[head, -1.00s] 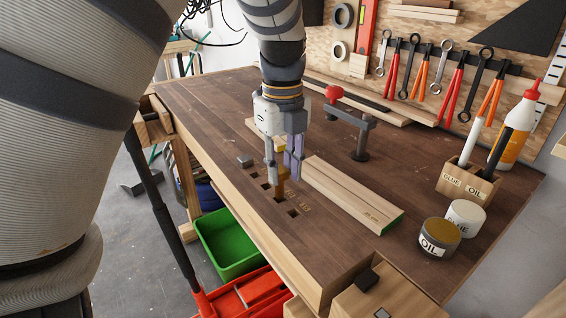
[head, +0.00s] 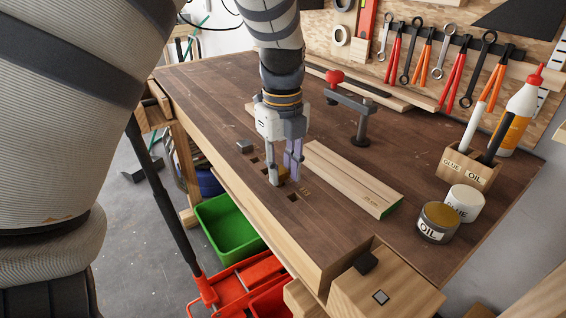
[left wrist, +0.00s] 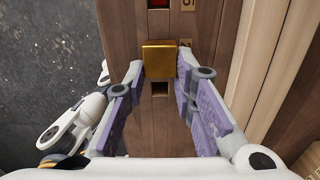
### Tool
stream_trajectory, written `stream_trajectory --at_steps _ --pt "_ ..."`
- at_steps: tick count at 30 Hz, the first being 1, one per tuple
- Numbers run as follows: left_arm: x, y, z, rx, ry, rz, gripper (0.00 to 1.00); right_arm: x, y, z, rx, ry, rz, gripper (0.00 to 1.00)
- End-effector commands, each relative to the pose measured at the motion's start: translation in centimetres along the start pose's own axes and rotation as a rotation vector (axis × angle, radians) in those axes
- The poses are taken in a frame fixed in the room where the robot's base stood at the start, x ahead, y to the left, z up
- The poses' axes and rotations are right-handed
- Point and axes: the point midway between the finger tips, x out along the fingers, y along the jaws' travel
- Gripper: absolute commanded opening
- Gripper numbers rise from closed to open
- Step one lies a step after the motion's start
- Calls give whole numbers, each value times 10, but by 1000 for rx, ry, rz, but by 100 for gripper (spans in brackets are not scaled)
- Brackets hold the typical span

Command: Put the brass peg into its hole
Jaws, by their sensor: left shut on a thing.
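My left gripper (head: 284,178) is shut on the brass peg (left wrist: 159,61), pointing down with its fingertips close to the bench top. In the left wrist view the gripper's fingers (left wrist: 159,72) stand on either side of the peg's square top. In the head view the fingers hide most of the peg. The peg stands upright over the row of square holes; how deep it sits in a hole is hidden. One open hole (head: 293,197) shows in front of it, also in the left wrist view (left wrist: 160,89). Another hole (head: 255,160) lies behind. My right gripper is not in view.
A pale wooden board (head: 350,180) lies just right of the gripper. A clamp with a red knob (head: 334,77) stands behind. Oil (head: 437,222) and glue (head: 465,202) tins stand at right. A green bin (head: 228,235) is below the bench edge.

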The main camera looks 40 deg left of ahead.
Motion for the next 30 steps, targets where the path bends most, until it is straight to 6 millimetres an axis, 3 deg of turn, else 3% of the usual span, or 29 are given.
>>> stream_trajectory --at_steps 10,11,13,23,26,30 --pt "3 0 0 1 0 0 0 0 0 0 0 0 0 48" --pt "3 0 0 1 0 0 31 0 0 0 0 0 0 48" --pt "3 0 0 1 0 0 47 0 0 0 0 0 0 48" --pt "0 0 0 1 0 -1 48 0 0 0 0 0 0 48" --pt "-15 -1 0 2 -1 -5 48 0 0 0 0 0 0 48" --pt "-54 -1 0 2 -2 -7 48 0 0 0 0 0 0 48"
